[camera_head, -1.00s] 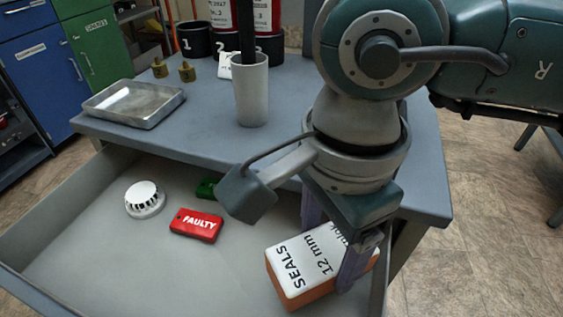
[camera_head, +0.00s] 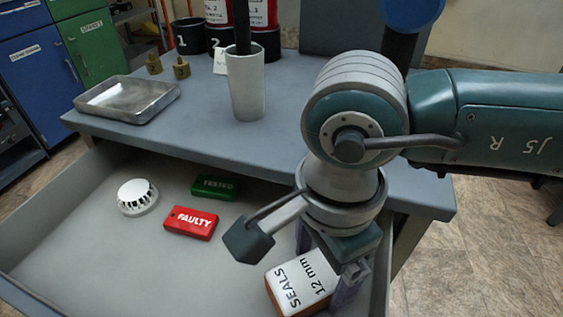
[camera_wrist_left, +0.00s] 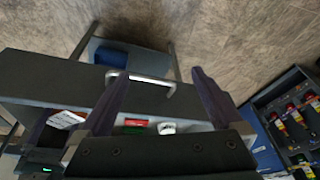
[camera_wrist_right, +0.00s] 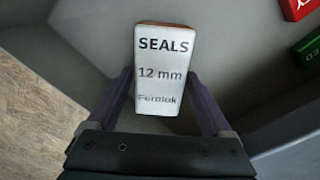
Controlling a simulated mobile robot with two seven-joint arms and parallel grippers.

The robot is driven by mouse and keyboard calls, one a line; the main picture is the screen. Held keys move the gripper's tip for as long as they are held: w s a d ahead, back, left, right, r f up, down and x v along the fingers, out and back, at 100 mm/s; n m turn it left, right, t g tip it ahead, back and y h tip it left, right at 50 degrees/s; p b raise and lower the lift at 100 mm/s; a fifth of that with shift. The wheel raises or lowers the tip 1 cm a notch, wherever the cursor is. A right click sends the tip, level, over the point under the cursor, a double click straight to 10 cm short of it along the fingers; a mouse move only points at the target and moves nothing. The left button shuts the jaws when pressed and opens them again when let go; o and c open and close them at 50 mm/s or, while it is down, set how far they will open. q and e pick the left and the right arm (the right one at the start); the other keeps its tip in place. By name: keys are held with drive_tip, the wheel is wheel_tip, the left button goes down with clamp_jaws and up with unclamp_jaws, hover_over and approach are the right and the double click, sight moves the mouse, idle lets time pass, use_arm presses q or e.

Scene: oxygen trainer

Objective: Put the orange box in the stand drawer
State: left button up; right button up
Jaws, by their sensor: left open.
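The orange box (camera_head: 300,281) has a white top marked "SEALS 12 mm" and orange sides. It is inside the open stand drawer (camera_head: 75,250), at its near right corner. My right gripper (camera_wrist_right: 160,78) points down with its fingers against both sides of the box; the box also shows in the right wrist view (camera_wrist_right: 163,70). I cannot tell whether the box's underside touches the drawer floor. My left gripper (camera_wrist_left: 156,72) is open and empty, above the drawer's front with its handle (camera_wrist_left: 140,79).
In the drawer lie a white round detector (camera_head: 137,197), a red "FAULTY" tag (camera_head: 191,223) and a green "TESTED" tag (camera_head: 216,187). On the stand top are a metal tray (camera_head: 127,99), a grey cup (camera_head: 246,88) and two brass pieces (camera_head: 181,68). The drawer's middle floor is free.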

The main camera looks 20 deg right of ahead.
sight(321, 270)
drive_tip(key=shift+o, duration=1)
drive_tip(key=shift+r, duration=0.2)
wheel_tip(321, 270, up, 12)
drive_tip(key=p, duration=0.2)
drive_tip(key=shift+p, duration=0.4)
